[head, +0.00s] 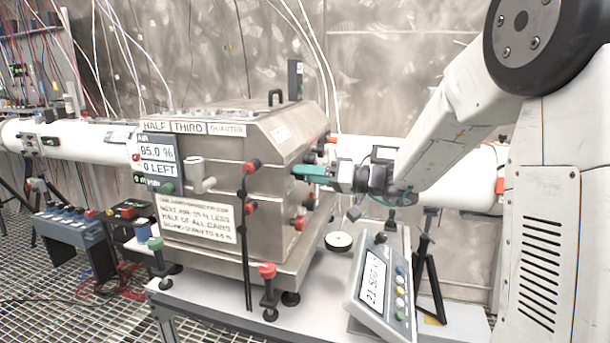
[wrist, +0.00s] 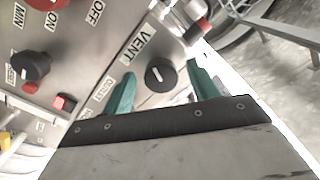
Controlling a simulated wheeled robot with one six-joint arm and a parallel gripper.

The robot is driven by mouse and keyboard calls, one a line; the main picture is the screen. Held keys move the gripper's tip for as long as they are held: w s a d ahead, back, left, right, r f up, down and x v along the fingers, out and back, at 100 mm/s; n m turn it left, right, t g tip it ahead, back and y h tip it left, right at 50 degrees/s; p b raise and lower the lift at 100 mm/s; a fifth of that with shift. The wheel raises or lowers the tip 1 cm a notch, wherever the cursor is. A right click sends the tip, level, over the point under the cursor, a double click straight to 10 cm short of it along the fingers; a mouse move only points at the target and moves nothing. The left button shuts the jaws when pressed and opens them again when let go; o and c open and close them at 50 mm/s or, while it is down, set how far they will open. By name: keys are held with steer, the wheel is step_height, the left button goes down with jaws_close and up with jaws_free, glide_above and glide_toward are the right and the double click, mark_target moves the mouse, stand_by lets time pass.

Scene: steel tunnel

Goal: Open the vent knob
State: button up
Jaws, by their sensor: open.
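In the wrist view the vent knob (wrist: 160,75) is a round black knob with a white pointer line, on a grey steel panel just below the printed VENT label (wrist: 142,45). The pointer line runs roughly up and down in the picture. My gripper (head: 308,171) is open, its teal fingers on either side of the knob in the wrist view, with gaps showing between them and the knob. In the head view the fingers are at the right side face of the steel box (head: 277,165), and I cannot make out the vent knob there.
In the head view a keypad console (head: 382,283) stands on the table below my arm.

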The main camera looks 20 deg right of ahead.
steer(key=v, duration=0.6)
steer(key=shift+d, duration=0.15)
steer(key=shift+s, duration=0.15)
steer(key=s+a+f+m+g+h, duration=0.25)
steer(key=s+f+g, duration=0.2)
steer(key=s, duration=0.35)
steer(key=s+a+f+m+g+h, duration=0.2)
steer(key=s+a+f+m+g, duration=0.1)
steer(key=s+g, duration=0.3)
steer(key=s+d+r+n+t+h, duration=0.1)
steer(key=s+d+h, duration=0.1)
steer(key=s+h, duration=0.8)
steer(key=shift+s+d+r+n, duration=0.15)
steer(key=shift+s+d+n, duration=0.2)
steer(key=shift+s, duration=4.45)
